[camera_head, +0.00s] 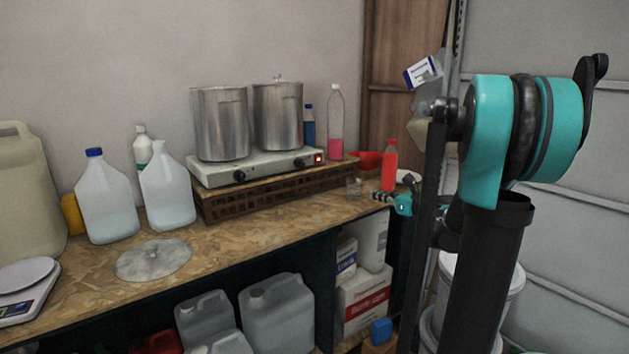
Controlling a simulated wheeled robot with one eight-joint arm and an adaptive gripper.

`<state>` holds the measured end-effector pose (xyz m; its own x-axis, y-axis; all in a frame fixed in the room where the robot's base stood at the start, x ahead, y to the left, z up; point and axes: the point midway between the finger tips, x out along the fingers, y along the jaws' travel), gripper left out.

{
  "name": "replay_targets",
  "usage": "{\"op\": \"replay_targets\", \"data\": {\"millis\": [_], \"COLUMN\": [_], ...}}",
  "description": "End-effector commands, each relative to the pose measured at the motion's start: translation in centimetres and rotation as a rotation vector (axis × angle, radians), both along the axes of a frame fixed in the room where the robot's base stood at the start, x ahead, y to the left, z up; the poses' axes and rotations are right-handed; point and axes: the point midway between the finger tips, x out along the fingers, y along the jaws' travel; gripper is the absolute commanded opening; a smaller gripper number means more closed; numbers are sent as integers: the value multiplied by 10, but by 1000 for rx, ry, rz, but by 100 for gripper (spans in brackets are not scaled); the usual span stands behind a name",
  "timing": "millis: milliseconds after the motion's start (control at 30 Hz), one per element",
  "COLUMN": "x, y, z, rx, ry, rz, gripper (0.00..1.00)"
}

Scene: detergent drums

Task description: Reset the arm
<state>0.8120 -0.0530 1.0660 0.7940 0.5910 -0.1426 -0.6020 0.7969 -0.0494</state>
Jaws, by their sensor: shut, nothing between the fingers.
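My arm, with its teal joint (487,135) and black links, stands at the right side of the head view. My gripper (376,196) is small and partly seen at the right end of the wooden bench (100,289), pointing left. Its dark fingers are shut and hold nothing. It is close to a small clear glass (354,187) and in front of a red bottle (389,166); I cannot tell if it touches either. My arm's column hides part of the area behind the gripper.
Two steel pots (221,124) stand on a hot plate (252,167) with a lit red switch. Clear jugs (106,199), a round metal lid (153,260) and a scale (25,292) are at left. Canisters (277,315) and boxes (363,300) fill the shelf below. White drums (487,293) stand behind my arm.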

Motion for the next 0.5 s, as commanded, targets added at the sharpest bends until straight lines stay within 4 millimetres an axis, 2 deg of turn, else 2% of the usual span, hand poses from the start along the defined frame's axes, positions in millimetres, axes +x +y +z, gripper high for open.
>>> {"op": "replay_targets", "data": {"millis": [267,500], "x": [-28,-74], "y": [27,56], "z": [-26,-65], "rx": [-238,-585], "ry": [-43,-117], "rz": [83,234], "gripper": [0,0]}}
